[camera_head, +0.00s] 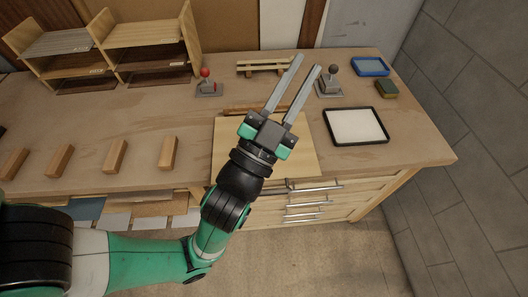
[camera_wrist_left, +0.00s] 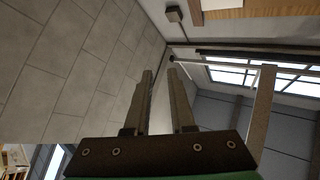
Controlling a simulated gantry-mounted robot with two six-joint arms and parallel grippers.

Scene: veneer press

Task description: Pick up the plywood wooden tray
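A pale, flat plywood piece (camera_head: 300,160) lies on the workbench near its front edge, right of centre in the head view. It looks like the plywood tray, but I cannot make out a rim all round. My left arm covers part of it. My left gripper (camera_head: 308,63) is above the bench, its fingers reaching past the plywood toward the back. The fingers are parallel with an empty gap, also seen in the left wrist view (camera_wrist_left: 160,70), which faces walls and windows. The gripper is not touching the plywood. My right gripper is not in view.
Two levers, one red-knobbed (camera_head: 207,84) and one dark-knobbed (camera_head: 330,82), stand behind. A black-rimmed white tray (camera_head: 356,126) lies right, with a blue tray (camera_head: 371,66) and a sponge-like block (camera_head: 387,88). Wooden blocks (camera_head: 115,155) line the front left; shelves (camera_head: 150,60) stand back left.

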